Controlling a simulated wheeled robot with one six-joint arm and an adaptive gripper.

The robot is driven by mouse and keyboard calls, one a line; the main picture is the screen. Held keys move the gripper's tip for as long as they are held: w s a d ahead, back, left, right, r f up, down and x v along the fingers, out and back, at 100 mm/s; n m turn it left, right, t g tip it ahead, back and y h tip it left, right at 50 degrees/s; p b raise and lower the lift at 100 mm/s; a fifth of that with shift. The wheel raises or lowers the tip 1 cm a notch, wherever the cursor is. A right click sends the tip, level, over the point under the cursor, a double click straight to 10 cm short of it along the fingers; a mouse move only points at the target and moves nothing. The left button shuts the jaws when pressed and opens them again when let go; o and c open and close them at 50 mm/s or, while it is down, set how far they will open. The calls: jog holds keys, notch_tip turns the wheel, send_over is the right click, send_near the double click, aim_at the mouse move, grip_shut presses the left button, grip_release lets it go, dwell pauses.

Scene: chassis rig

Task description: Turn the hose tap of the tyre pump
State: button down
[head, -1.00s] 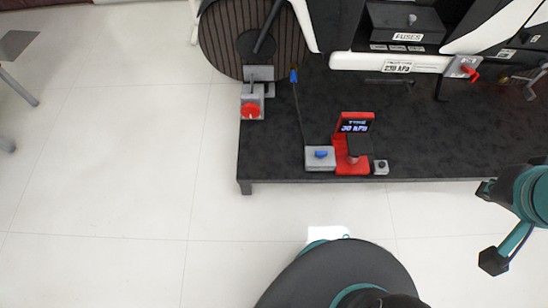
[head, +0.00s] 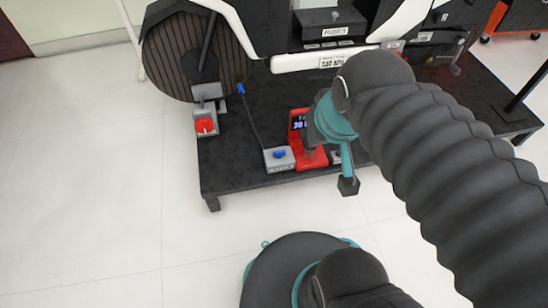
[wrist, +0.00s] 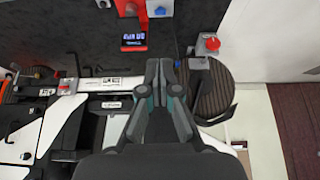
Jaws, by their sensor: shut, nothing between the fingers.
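The tyre pump is a red stand with a small lit display (head: 300,122), near the front edge of the dark platform. My arm hides part of it in the head view. Left of it is the hose tap, a blue knob (head: 279,154) on a light grey box (head: 279,165). In the wrist view the blue knob (wrist: 160,11) is at the top edge, beside the pump (wrist: 133,27). My gripper (wrist: 159,64) is shut and empty, apart from the tap and lower in that picture. Its fingers cannot be made out in the head view.
A thin dark hose (head: 251,122) runs from the tap's box to a blue-tipped end near the wheel (head: 178,55). A red knob (head: 204,126) on a grey block stands left of the tap. The white floor (head: 120,180) at left is clear.

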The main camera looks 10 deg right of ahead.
jog(key=shift+r, duration=0.1)
jog(key=c, duration=1.5)
grip_release()
jog(key=shift+c, duration=0.2)
jog(key=o, duration=0.4)
jog(key=shift+w+f, duration=0.1)
jog(key=shift+f, duration=0.1)
jog(key=o, duration=0.6)
jog(key=w+f+g, duration=0.2)
jog(key=f, duration=0.1)
jog(key=shift+w+f+p, duration=0.15)
jog(key=shift+f+p, duration=0.1)
jog(key=shift+p, duration=0.1)
jog(key=g, duration=0.4)
send_over(279, 152)
notch_tip(279, 152, down, 21)
notch_tip(279, 152, down, 14)
jog(key=shift+r+b, duration=0.25)
jog(key=shift+b, duration=0.3)
